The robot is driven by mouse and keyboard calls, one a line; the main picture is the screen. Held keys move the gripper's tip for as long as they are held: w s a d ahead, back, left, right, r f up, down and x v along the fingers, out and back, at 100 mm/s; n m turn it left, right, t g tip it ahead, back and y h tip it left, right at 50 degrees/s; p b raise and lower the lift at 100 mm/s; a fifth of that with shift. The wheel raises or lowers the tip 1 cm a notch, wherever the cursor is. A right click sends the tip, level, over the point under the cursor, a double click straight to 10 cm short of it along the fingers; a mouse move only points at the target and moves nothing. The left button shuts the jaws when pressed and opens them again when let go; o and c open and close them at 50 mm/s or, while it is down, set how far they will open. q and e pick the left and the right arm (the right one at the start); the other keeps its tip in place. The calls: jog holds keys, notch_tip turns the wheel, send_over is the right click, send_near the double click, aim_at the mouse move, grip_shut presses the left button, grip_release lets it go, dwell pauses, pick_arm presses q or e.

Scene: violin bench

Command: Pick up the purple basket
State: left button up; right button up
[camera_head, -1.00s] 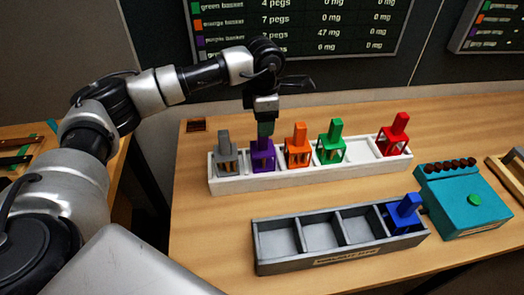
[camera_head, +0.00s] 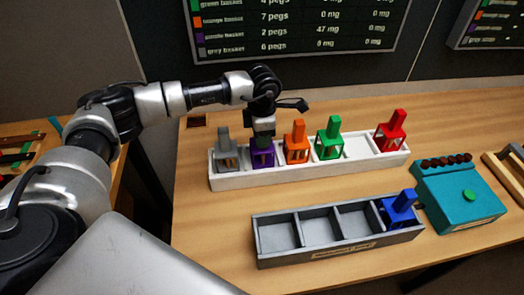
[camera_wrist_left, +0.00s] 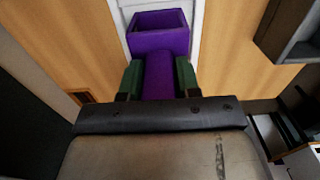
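The purple basket (camera_head: 262,158) stands upright in the white rack (camera_head: 300,175), between the grey basket (camera_head: 227,157) and the orange basket (camera_head: 296,149). My left gripper (camera_head: 263,135) is lowered over it from above and hides its handle in the head view. In the left wrist view the gripper's two green fingertips (camera_wrist_left: 159,79) stand on either side of the purple handle, very close to it. I cannot tell whether they press on it. The open box of the purple basket (camera_wrist_left: 158,30) shows beyond the handle. My right gripper is not in view.
Green (camera_head: 330,144) and red (camera_head: 391,137) baskets stand further right in the rack, with an empty slot between them. A grey tray (camera_head: 335,251) in front holds a blue basket (camera_head: 400,212) at its right end. A teal device (camera_head: 459,200) stands at right.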

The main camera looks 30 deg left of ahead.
pick_arm(q)
grip_shut()
jog(key=shift+r, duration=0.1)
